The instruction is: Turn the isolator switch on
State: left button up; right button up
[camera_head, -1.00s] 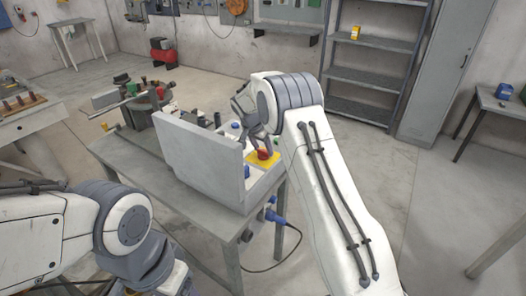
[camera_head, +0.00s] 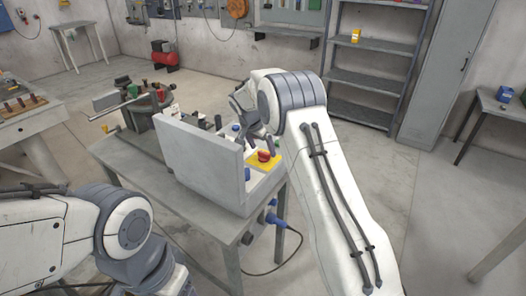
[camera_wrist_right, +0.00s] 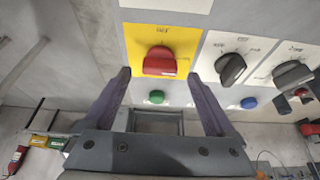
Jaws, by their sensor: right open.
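The isolator switch is a red knob on a yellow plate (camera_head: 263,159), on the control panel on the bench. In the right wrist view the red knob (camera_wrist_right: 160,62) sits at the centre of its yellow plate (camera_wrist_right: 140,38). The lettering above it is too small to read for certain. My right gripper (camera_wrist_right: 162,76) is open and empty, its two fingers pointing toward the panel on either side of the knob's line, apart from it. In the head view my right gripper (camera_head: 252,122) is above and left of the knob. My left gripper is out of view.
Black rotary knobs (camera_wrist_right: 231,68), a green button (camera_wrist_right: 156,97) and a blue button (camera_wrist_right: 249,103) lie close to the switch. A tall grey panel (camera_head: 203,165) stands on the bench left of the switch. Shelves (camera_head: 372,75) stand behind.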

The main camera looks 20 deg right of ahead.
jog(key=v, duration=0.8)
jog(key=shift+r+b, duration=0.2)
jog(key=shift+b, duration=0.2)
jog(key=shift+a, duration=0.1)
